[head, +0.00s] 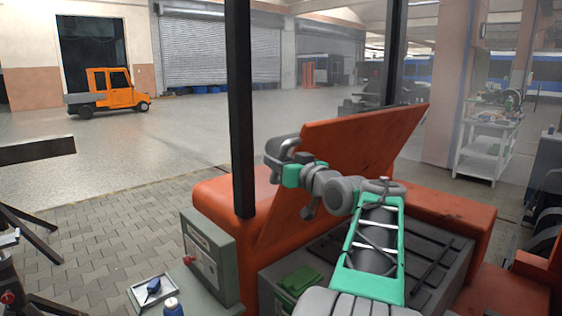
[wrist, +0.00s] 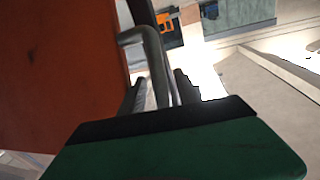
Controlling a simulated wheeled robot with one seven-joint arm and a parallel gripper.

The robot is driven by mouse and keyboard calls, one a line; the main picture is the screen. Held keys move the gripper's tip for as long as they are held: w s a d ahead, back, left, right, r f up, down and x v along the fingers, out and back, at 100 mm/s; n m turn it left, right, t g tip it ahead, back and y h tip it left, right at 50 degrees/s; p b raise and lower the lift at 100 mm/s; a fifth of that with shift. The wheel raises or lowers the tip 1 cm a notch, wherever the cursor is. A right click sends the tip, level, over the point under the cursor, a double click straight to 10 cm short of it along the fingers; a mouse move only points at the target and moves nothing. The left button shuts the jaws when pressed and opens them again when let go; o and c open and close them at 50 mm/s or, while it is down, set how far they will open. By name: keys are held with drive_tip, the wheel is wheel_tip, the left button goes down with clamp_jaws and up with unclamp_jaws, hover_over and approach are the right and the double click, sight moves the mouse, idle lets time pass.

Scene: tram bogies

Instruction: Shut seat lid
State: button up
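The seat lid (head: 345,150) is an orange panel, raised and tilted over the open orange seat box (head: 225,195). In the wrist view the lid (wrist: 55,75) fills the left side. A bent grey handle (wrist: 150,50) stands out from the lid and runs down between my fingers. My gripper (wrist: 160,95) appears shut on this handle, with dark fingers close on both sides. In the head view my gripper (head: 283,155) is at the lid's left edge, and my arm crosses in front of the lid. The exact finger contact is partly hidden by the green palm.
A dark post (head: 240,110) stands left of the lid. A grey-green control box (head: 208,255) and a small tray (head: 153,288) are at the lower left. Dark ribbed panels (head: 425,250) lie right of my arm. Open paved floor (head: 100,230) lies to the left.

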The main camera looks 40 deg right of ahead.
clamp_jaws()
drive_tip(key=shift+d, duration=0.1)
idle(1.1)
